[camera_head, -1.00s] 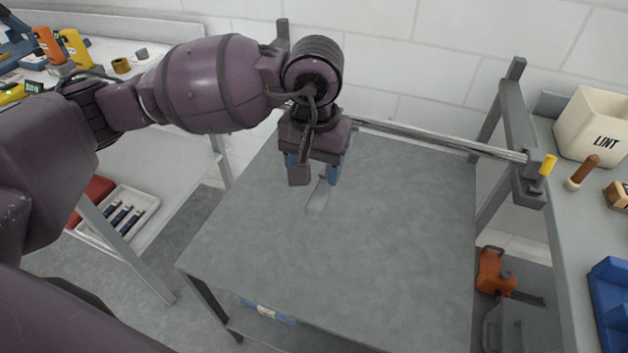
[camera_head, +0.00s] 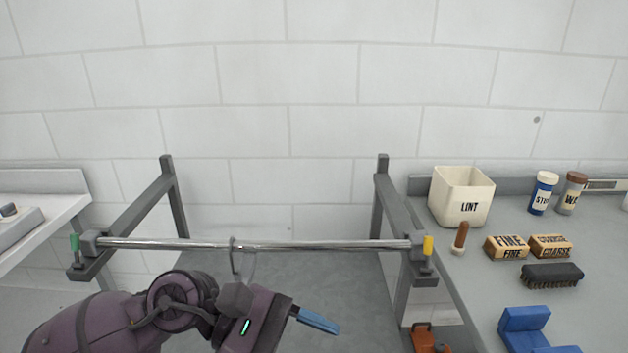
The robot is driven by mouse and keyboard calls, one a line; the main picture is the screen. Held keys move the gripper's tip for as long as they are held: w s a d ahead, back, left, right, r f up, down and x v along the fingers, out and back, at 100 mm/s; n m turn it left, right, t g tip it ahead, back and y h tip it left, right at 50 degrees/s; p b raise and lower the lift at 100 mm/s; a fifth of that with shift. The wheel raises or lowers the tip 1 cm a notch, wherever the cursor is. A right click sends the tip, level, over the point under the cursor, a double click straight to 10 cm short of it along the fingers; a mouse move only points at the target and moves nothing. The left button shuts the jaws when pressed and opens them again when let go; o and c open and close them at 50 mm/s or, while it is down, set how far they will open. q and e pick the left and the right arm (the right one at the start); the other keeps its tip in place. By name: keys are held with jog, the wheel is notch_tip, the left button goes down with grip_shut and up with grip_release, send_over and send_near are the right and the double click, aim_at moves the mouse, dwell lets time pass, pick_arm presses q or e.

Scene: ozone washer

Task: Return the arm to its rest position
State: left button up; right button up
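My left gripper (camera_head: 318,321) points right and slightly down, with blue finger pads in view. The fingers overlap from this angle, so their gap does not show, and I see nothing held at the tips. A metal rail (camera_head: 330,245) runs across behind the arm. A thin grey hook (camera_head: 240,257) hangs on the rail just above my gripper's body, which hides its lower end. My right gripper is not in view.
Rail posts stand left (camera_head: 174,195) and right (camera_head: 381,195). The right bench holds a LINT bin (camera_head: 461,196), a wooden-handled tool (camera_head: 460,238), FINE (camera_head: 507,247) and COARSE (camera_head: 550,245) blocks, a dark brush (camera_head: 552,275), two bottles and a blue holder (camera_head: 527,330).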

pick_arm(q)
jog(key=w+a+r+n+t+h, duration=0.2)
jog(key=r+n+t+h, duration=0.1)
jog(key=n+t, duration=0.55)
jog(key=w+a+r+n+t+h, duration=0.25)
jog(key=n+t+h, duration=0.2)
jog(key=n, duration=0.65)
jog(key=w+a+f+n+t+y, duration=0.2)
jog(key=a+f+n+t+y, duration=0.3)
jog(key=n+y, duration=0.6)
jog(key=w+a+f+n+t+y, duration=0.2)
jog(key=a+f+n+t+y, duration=0.35)
jog(key=n, duration=0.85)
jog(key=s+a+f+n+g+y, duration=0.7)
jog(key=a+f+n, duration=0.3)
jog(key=f+n, duration=0.1)
jog(key=s+a+f+n+g, duration=0.1)
jog(key=s+f+n+g, duration=0.35)
jog(key=s, duration=0.45)
jog(key=s+a+f+n+g, duration=0.1)
jog(key=s+f+n+g, duration=0.3)
jog(key=s, duration=0.5)
jog(key=w+f+m+t+h, duration=0.1)
jog(key=w+f+t, duration=0.6)
jog(key=w+f, duration=0.1)
jog(key=shift+w+f+m, duration=0.2)
jog(key=shift+w+m, duration=0.2)
jog(key=shift+w, duration=0.2)
